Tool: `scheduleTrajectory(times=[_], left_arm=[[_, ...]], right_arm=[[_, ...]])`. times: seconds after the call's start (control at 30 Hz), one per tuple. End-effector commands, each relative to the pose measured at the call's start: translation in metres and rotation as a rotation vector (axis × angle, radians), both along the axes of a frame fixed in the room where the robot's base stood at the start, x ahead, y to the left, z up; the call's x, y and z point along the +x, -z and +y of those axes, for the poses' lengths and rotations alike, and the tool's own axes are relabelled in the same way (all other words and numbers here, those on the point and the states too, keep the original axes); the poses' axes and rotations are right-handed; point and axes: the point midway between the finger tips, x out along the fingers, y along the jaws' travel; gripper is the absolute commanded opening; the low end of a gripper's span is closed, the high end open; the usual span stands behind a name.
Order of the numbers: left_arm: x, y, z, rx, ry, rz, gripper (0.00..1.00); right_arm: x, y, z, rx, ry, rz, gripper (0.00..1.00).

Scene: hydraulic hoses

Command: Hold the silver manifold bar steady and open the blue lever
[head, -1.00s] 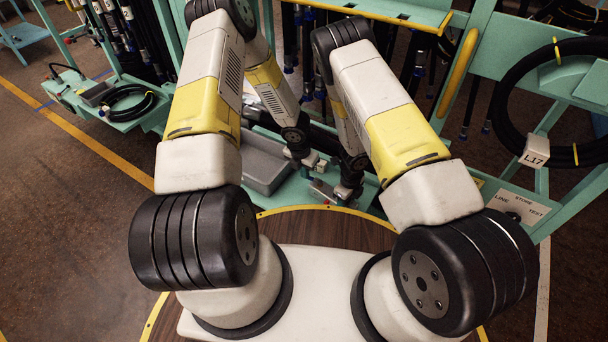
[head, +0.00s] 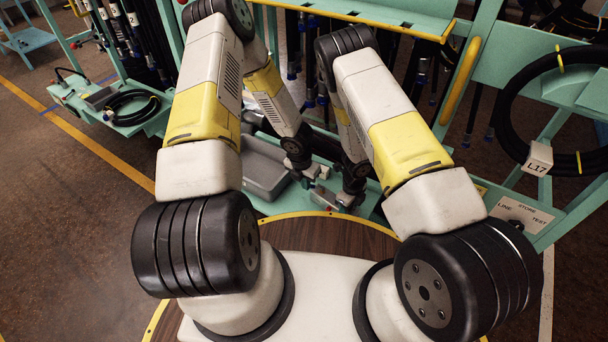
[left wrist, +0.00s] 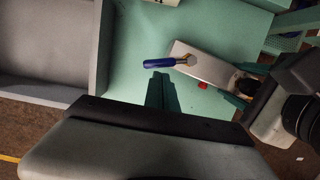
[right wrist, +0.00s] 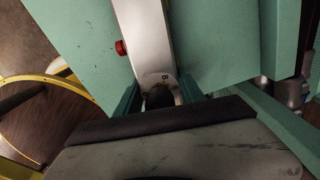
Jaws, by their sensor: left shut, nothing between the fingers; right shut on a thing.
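The silver manifold bar (left wrist: 215,68) lies over the green bench surface, and it also shows in the right wrist view (right wrist: 146,38). The blue lever (left wrist: 162,63) points left from the brass-coloured fitting at the bar's end in the left wrist view. My left gripper (left wrist: 160,78) is shut and empty, its fingertips close beside the lever; I cannot tell whether they touch. My right gripper (right wrist: 160,92) is shut on the bar's other end, one finger on each side. In the head view, both grippers are small and the lever is hard to make out.
A grey tray (head: 262,178) stands left of the grippers, its wall (left wrist: 100,50) close to my left gripper. A red knob (right wrist: 121,47) sits at the bar's side. Coiled black hoses (head: 505,100) and a tag L17 (head: 538,157) hang at the right.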

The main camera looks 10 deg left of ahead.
Motion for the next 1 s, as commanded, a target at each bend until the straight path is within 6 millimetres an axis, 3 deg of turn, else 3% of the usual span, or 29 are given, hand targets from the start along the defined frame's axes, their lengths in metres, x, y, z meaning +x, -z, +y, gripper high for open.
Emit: scheduleTrajectory(times=[0.13,0.4,0.6,0.83,1.0], left_arm=[[-0.025,-0.018,0.006,0.001,-0.001,0.001,0.0],[-0.032,-0.077,0.007,0.006,0.001,-0.006,0.0],[-0.037,-0.103,0.007,0.006,0.001,-0.003,0.0],[-0.046,-0.11,0.009,-0.022,-0.05,0.02,0.0],[-0.076,-0.096,0.009,-0.174,-0.357,0.14,0.0]], right_arm=[[0.0,0.0,0.0,0.0,0.0,0.0,0.0],[0.0,0.0,0.0,0.0,0.0,0.0,0.0],[0.0,0.0,0.0,-0.001,0.0,-0.001,0.0],[0.0,0.0,0.0,-0.001,0.0,-0.001,0.0],[0.0,0.0,0.0,-0.001,0.0,-0.001,0.0]])
